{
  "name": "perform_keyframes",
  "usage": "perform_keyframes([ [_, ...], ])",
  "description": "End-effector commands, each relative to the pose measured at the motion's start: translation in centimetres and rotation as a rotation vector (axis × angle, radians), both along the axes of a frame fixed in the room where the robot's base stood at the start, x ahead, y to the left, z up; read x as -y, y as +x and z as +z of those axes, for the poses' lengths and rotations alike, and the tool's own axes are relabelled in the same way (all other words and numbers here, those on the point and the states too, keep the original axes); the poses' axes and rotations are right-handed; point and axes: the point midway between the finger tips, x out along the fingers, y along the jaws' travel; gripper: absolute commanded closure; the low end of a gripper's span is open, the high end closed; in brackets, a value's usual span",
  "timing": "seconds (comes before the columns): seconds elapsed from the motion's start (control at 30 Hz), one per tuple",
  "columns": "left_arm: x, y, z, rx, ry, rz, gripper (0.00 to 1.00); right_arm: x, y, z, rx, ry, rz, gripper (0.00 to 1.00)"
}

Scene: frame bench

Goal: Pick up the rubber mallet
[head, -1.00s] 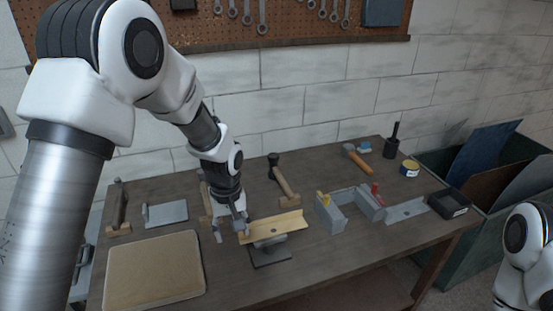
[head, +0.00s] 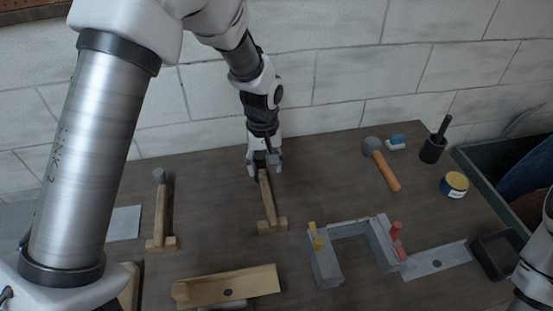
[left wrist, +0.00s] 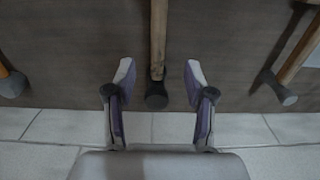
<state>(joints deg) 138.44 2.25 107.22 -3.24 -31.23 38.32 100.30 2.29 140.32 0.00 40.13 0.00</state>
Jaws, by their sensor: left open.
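The rubber mallet has a black head and a wooden handle (head: 267,200). In the left wrist view the black head (left wrist: 157,97) and handle lie between the two spread fingers (left wrist: 158,80), with gaps on both sides. I cannot tell how far above the mallet the fingers are. Only part of my right arm shows, at the right edge; its gripper is out of view.
A similar grey-headed tool (head: 161,205) lies to the left, an orange-handled hammer (head: 386,172) to the right. A grey clamp-like frame (head: 325,262), a wooden angled piece (head: 228,288), a yellow-topped tin (head: 454,184) and a black box (head: 497,256) are also on the bench (head: 215,215).

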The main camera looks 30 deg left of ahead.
Motion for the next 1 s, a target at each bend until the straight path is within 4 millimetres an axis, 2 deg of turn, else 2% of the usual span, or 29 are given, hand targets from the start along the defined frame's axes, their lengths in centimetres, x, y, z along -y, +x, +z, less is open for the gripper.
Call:
perform_keyframes([
  [0.03, 0.0, 0.0, -1.8, 0.0, 0.0, 0.0, 0.46, 0.0, -0.1, -1.8, -0.002, 0.0, 0.0, 0.6],
  [0.2, 0.0, -0.1, -4.9, 0.0, 0.0, 0.0, 0.46, 0.0, -0.2, -4.9, -0.003, 0.0, 0.0, 0.6],
  [0.4, 0.0, -0.1, -7.3, 0.0, 0.0, 0.0, 0.46, 0.0, -0.2, -7.3, -0.003, 0.0, 0.0, 0.6],
  [0.67, 0.0, -0.1, -9.8, -0.004, 0.0, 0.0, 0.46, 0.0, -0.1, -6.1, -0.001, 0.0, 0.0, 0.6],
  [0.83, 0.2, 0.0, -12.5, -0.006, 0.0, 0.0, 0.46, 0.0, -0.1, -4.5, -0.002, 0.0, 0.0, 0.6],
  [0.9, 0.2, 0.1, -13.8, -0.004, 0.0, 0.0, 0.46, 0.0, -0.1, -4.4, -0.002, 0.0, 0.0, 0.6],
  [1.0, 0.2, 0.1, -14.8, -0.001, -0.001, 0.0, 0.46, 0.0, -0.1, -4.3, -0.002, 0.0, 0.0, 0.6],
])
